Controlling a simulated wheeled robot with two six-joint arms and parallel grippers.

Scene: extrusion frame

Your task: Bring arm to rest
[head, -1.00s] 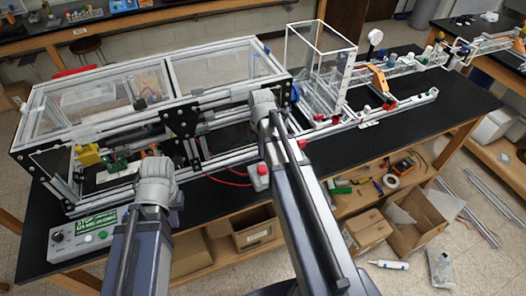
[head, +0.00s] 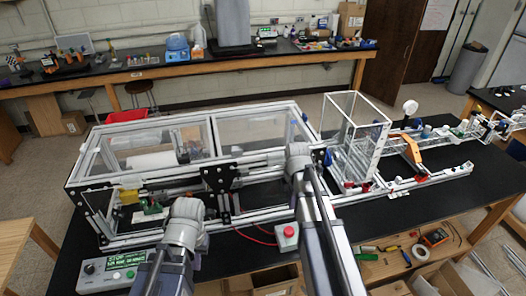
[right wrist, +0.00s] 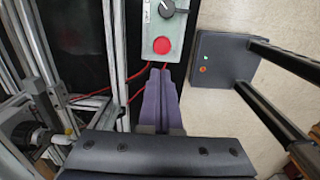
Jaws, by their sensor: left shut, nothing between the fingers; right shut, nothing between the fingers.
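My left gripper (head: 190,222) is at the end of the arm coming up at the lower left in the head view. It is above the table's front part, right of the control box; its fingers are mostly hidden by the wrist. My right gripper (right wrist: 158,100) shows in the right wrist view with its purple fingers together and nothing between them. In the head view the right arm's grey wrist (head: 298,158) covers that gripper. The fingertips point toward a grey box with a red button (right wrist: 162,45), which also stands in the head view (head: 287,236).
An extrusion frame (head: 150,190) with clear panels stands on the black table close to both arms. A control box (head: 118,265) with a green display is at the front left. A clear box (head: 352,130) stands at the right. Red cables (right wrist: 125,88) run near the right gripper.

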